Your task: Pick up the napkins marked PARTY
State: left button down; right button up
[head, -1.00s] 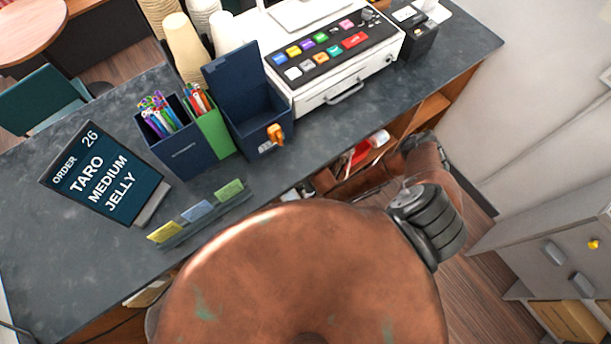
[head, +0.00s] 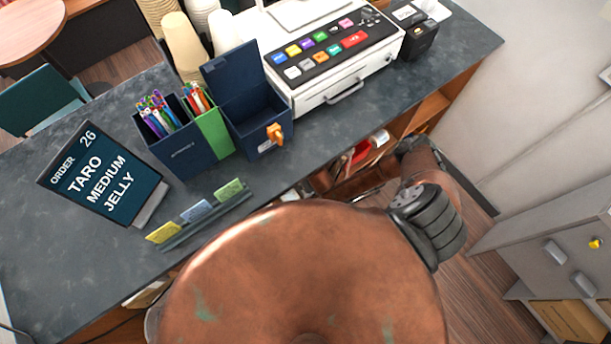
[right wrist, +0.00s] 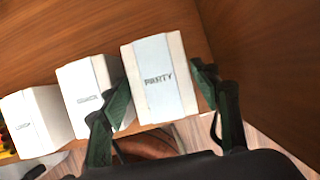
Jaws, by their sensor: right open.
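The napkin pack marked PARTY (right wrist: 158,82) is white with a pale blue band. It stands at the right end of a row in a wooden compartment in the right wrist view. My right gripper (right wrist: 159,88) is open, with one dark green finger on each side of the PARTY pack. The left finger lies between it and the neighbouring pack; I cannot tell whether either finger touches. In the head view my right arm (head: 430,165) reaches down beside the counter, and its gripper is not clearly seen. My left gripper is not in view.
Two similar white packs, a middle one (right wrist: 88,98) and a left one (right wrist: 35,122), stand left of the PARTY pack; their labels are blurred. A wooden wall (right wrist: 250,50) lies close on the right.

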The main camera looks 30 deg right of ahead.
jog(key=shift+c, duration=0.4)
jog(key=c, duration=0.8)
jog(key=shift+r, duration=0.1)
